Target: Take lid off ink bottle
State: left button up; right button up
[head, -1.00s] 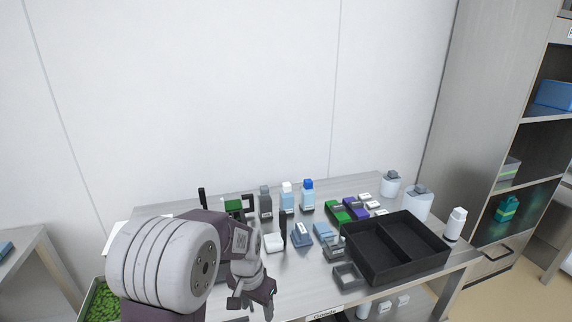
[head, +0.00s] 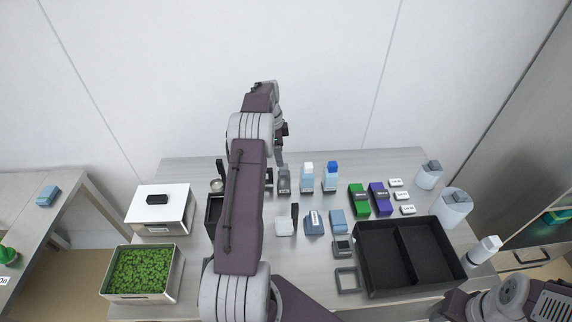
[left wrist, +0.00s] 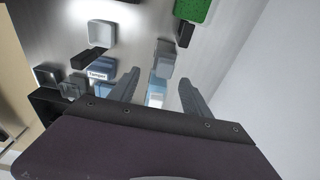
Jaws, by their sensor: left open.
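Three bottles stand in a row at the back of the table: a grey one (head: 284,182), a light blue one with a white cap (head: 307,180), and a light blue one with a blue cap (head: 330,180). I cannot read which holds ink. My left gripper (head: 281,158) points down close above the grey bottle, partly hiding its top. In the left wrist view its open fingers (left wrist: 160,77) are apart with nothing gripped. The grey bottle (left wrist: 167,55) lies just beyond the fingertips, and a light blue bottle (left wrist: 156,92) shows between the fingers. My right gripper is out of view.
A black divided tray (head: 408,222) fills the right of the table. Green (head: 358,200) and purple (head: 380,198) packs stand behind it. My left arm covers the middle left.

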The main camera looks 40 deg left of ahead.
aim_at(284, 168)
pick_arm(q)
jog(key=shift+w+f, duration=0.35)
jog(key=shift+f, duration=0.3)
jog(key=shift+w+f, duration=0.35)
jog(key=shift+f, duration=0.25)
jog(key=f, duration=0.2)
jog(key=f+p, duration=0.1)
jog(key=shift+w+d+f, duration=0.15)
jog(key=shift+d+f, duration=0.1)
jog(key=shift+w+f, duration=0.15)
jog(key=shift+f, duration=0.25)
grip_shut()
